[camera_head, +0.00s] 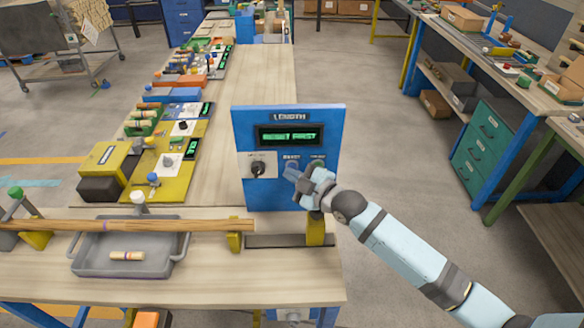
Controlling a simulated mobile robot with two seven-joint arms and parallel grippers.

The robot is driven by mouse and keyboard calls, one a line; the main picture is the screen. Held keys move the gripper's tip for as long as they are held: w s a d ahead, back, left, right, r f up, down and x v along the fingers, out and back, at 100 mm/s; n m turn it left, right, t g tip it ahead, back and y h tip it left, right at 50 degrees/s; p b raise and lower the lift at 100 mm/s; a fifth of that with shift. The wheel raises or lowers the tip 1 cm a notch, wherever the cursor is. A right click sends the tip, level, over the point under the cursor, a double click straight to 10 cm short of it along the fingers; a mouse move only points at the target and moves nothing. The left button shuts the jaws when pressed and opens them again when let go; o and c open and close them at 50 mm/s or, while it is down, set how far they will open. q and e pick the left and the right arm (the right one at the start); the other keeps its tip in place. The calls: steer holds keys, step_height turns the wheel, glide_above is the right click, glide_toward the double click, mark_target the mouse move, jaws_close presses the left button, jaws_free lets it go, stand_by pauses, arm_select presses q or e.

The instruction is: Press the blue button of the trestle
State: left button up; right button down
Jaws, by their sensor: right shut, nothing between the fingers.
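The trestle's blue panel (240,130) stands upright on the bench, marked LENGTH. Its display (290,134) shows green text that looks like "RESET FIRST". A black knob (257,168) is at the panel's lower left. My left gripper is not in view.
A long wooden rod (190,225) lies across the bench on yellow supports, left of the panel. Below it is a grey tray (90,262) with a short wooden piece (127,256). A yellow station (170,160) stands behind. Bare benchtop lies along the front.

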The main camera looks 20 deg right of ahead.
steer(key=shift+w, duration=0.15)
stand_by(0.5)
steer(key=shift+s+a+p, duration=0.15)
steer(key=shift+s+p, duration=0.35)
steer(key=shift+s, duration=0.25)
steer(key=shift+s, duration=0.1)
steer(key=s+p, duration=0.1)
steer(key=s, duration=0.1)
steer(key=s+a+p, duration=0.1)
steer(key=s, duration=0.1)
steer(key=shift+s+a+p, duration=0.15)
steer(key=shift+s+p, duration=0.15)
stand_by(0.5)
